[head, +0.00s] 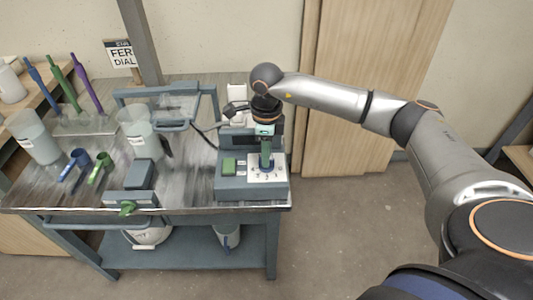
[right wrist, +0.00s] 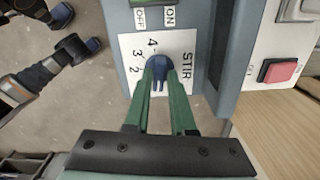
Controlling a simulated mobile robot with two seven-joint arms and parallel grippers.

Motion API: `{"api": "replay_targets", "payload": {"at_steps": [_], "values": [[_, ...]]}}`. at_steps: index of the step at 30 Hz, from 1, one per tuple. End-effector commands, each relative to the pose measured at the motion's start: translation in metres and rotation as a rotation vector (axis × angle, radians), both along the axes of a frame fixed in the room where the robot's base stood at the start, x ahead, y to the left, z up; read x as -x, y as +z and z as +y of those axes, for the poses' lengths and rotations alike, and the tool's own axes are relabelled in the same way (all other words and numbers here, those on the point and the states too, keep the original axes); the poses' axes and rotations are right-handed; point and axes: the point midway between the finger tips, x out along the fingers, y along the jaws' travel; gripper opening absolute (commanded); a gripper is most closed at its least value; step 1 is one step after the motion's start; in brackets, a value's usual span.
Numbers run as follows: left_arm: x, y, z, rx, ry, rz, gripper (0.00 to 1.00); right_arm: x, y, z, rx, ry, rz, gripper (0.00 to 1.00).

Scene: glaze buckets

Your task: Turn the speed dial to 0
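The speed dial is a blue knob (right wrist: 158,70) on a white plate (right wrist: 128,48) marked STIR in the right wrist view. The digits 4, 3 and 2 show; other digits are hidden behind my fingers. My right gripper (right wrist: 160,82) has its green fingers on either side of the knob's grip, close against it. In the head view my right gripper (head: 266,163) points down at the plate (head: 280,173) on the front of the grey control box (head: 228,189), and it hides the knob there. My left gripper is not in view.
A green ON/OFF switch (head: 229,165) sits left of the plate. A red button (right wrist: 280,70) is on a nearby unit. The floor in front is clear.

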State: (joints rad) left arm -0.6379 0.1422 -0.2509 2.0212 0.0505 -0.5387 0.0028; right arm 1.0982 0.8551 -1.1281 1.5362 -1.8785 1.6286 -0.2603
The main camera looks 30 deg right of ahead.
Motion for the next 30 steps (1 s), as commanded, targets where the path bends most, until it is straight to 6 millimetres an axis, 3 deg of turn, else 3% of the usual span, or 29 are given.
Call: {"api": "replay_targets", "payload": {"at_steps": [6,17,30], "values": [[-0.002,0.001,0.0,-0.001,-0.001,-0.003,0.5,0.0,-0.001,0.0,0.0,-0.002,0.001,0.47],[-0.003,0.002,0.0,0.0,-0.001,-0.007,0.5,0.0,0.008,0.0,0.0,-0.002,0.001,0.47],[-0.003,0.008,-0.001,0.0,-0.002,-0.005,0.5,0.0,0.096,0.0,0.001,-0.002,-0.002,0.47]]}}
